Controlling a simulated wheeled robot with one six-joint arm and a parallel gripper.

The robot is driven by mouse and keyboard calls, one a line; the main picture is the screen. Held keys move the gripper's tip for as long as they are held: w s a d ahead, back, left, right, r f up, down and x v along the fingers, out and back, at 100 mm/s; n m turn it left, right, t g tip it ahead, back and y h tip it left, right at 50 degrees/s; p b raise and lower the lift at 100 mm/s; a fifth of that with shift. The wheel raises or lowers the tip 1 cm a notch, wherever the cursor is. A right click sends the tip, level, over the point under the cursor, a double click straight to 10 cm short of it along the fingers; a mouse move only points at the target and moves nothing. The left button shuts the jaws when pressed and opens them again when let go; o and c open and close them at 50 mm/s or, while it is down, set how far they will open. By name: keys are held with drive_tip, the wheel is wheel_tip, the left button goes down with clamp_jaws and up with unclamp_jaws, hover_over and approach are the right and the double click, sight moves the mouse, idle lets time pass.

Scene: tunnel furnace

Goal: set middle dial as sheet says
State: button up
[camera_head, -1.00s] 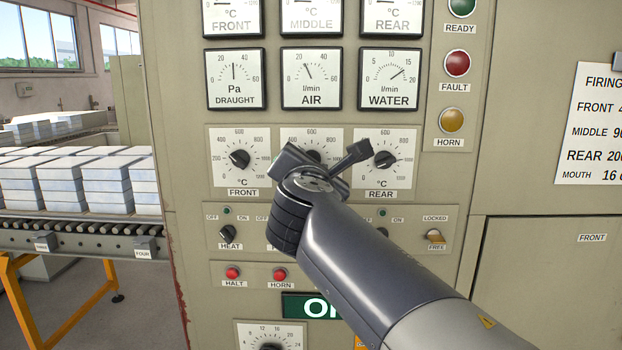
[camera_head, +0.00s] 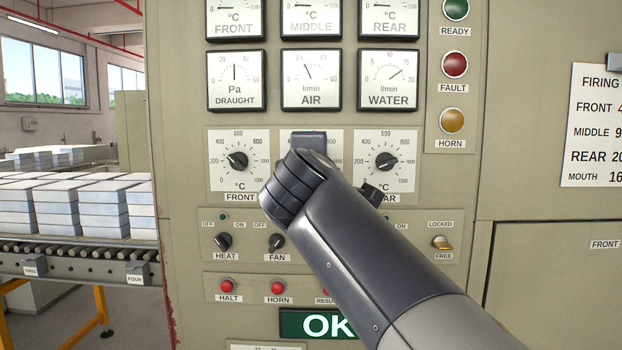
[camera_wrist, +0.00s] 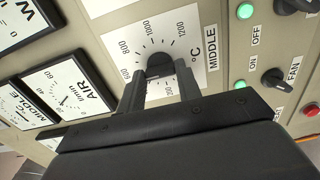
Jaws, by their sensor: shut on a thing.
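The middle dial shows in the wrist view as a white scale plate (camera_wrist: 185,50) labelled MIDDLE, with a dark round knob (camera_wrist: 160,64). My gripper (camera_wrist: 160,82) has its two fingers on either side of that knob, shut on it. The knob's pointer is hard to read between the fingers. In the head view my wrist covers most of the middle dial plate (camera_head: 336,146). The sheet (camera_head: 598,125) hangs at the right and is cut off by the picture edge; its MIDDLE line shows only a leading 9.
The front dial (camera_head: 238,161) and rear dial (camera_head: 386,161) flank the middle one closely. Below are the heat switch (camera_head: 223,241), fan switch (camera_head: 276,242) and red halt button (camera_head: 227,286). The air gauge (camera_head: 311,80) is above. A conveyor with stacked blocks (camera_head: 75,205) stands left.

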drive_tip(key=m+b, duration=0.7)
drive_tip(key=m, duration=0.6)
drive_tip(key=shift+f, duration=0.15)
drive_tip(key=shift+m, duration=0.3)
drive_tip(key=o, duration=1)
drive_tip(key=s, duration=0.5)
drive_tip(key=s+b, duration=0.1)
drive_tip(key=s, duration=0.4)
drive_tip(key=shift+s+a+b, duration=0.2)
drive_tip(key=shift+s+b, duration=0.1)
drive_tip(key=shift+s, duration=0.05)
